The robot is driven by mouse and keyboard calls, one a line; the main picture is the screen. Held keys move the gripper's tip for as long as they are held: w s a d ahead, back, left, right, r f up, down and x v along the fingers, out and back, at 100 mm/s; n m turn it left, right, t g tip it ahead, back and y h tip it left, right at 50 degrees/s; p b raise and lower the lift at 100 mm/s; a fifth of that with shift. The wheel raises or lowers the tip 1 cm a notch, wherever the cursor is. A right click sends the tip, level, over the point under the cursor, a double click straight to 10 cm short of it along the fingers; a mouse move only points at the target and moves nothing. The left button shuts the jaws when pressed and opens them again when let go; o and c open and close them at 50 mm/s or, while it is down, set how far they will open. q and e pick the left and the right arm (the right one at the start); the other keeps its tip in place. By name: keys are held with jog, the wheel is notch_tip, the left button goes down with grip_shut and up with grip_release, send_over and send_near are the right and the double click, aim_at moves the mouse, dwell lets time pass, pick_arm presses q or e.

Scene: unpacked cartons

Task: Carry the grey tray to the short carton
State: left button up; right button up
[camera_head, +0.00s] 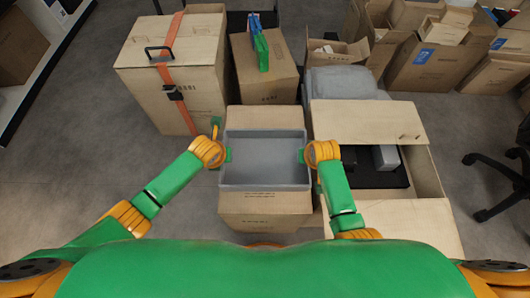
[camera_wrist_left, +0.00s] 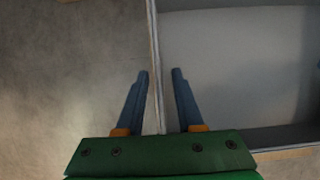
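The grey tray (camera_head: 264,187) is level in the middle of the head view, over a closed carton (camera_head: 265,208); I cannot tell whether it rests on it. My left gripper (camera_head: 226,155) is at the tray's left wall. In the left wrist view its two fingers (camera_wrist_left: 160,75) stand apart on either side of the tray wall (camera_wrist_left: 155,60), with a gap, so it is open. My right gripper (camera_head: 303,156) is at the tray's right wall; its fingers are too small to read. Which carton is the short one is not clear.
A tall strapped carton (camera_head: 135,85) stands back left. A carton with a green and blue item (camera_head: 262,50) on it is behind the tray. An open carton (camera_head: 425,170) with dark contents is close on the right. A chair (camera_head: 500,180) is far right. Floor (camera_head: 90,165) is free at left.

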pick_arm(q)
jog(key=v, duration=1.1)
jog(key=shift+s+r, duration=0.15)
jog(key=shift+r, duration=0.05)
pick_arm(e)
jog(key=shift+r, duration=0.1)
pick_arm(q)
jog(key=shift+s+r, duration=0.1)
jog(key=shift+r, duration=0.15)
pick_arm(e)
jog(key=v, duration=1.1)
jog(key=shift+s+r, duration=0.15)
jog(key=shift+r, duration=0.25)
